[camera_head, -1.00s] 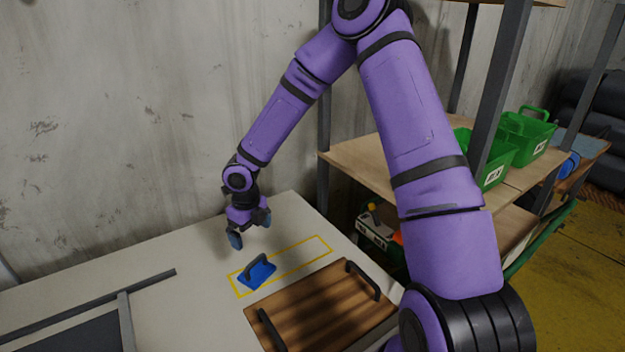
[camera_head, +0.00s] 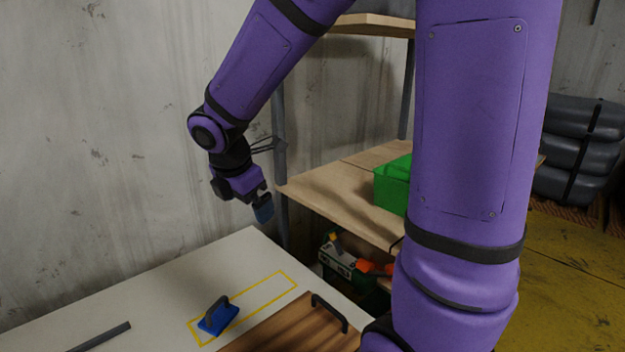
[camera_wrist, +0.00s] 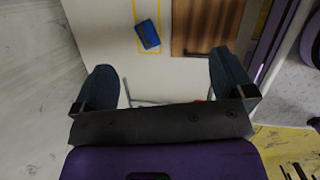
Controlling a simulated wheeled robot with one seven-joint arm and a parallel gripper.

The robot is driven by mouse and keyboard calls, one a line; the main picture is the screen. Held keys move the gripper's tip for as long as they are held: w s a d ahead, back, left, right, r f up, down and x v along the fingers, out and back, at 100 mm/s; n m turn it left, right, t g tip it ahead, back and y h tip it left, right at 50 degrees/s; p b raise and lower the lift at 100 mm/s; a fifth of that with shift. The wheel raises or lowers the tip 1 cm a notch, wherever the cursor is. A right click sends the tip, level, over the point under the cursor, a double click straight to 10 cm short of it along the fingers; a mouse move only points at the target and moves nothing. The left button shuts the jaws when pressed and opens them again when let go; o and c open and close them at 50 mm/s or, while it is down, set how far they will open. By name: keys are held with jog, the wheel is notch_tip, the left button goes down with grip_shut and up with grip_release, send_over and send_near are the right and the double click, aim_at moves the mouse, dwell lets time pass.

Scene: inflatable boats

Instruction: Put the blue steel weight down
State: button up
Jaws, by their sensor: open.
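The blue steel weight (camera_head: 218,317) with its dark handle sits on the white table (camera_head: 120,315), at the left end of a yellow outlined rectangle (camera_head: 262,289). In the wrist view the weight (camera_wrist: 148,34) lies beyond my fingertips, apart from them. My gripper (camera_head: 262,207) is in the air above the table's back part, near the shelf's left post. In the wrist view my gripper (camera_wrist: 162,75) has its two fingers wide apart with nothing between them.
A brown wooden board (camera_head: 290,335) with dark handles lies beside the yellow outline. A wooden shelf (camera_head: 330,195) with a green bin (camera_head: 392,184) stands to the right. A grey bar (camera_head: 100,337) lies at the table's left. A concrete wall is close behind.

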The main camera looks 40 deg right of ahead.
jog(key=s+r+m+t+y, duration=0.1)
jog(key=s+r+m, duration=0.4)
jog(key=s+m, duration=0.4)
jog(key=s+r+m+t+y, duration=0.2)
jog(key=s+r+m, duration=0.3)
jog(key=s+m, duration=0.5)
jog(key=shift+d+r, duration=0.2)
jog(key=shift+r, duration=0.2)
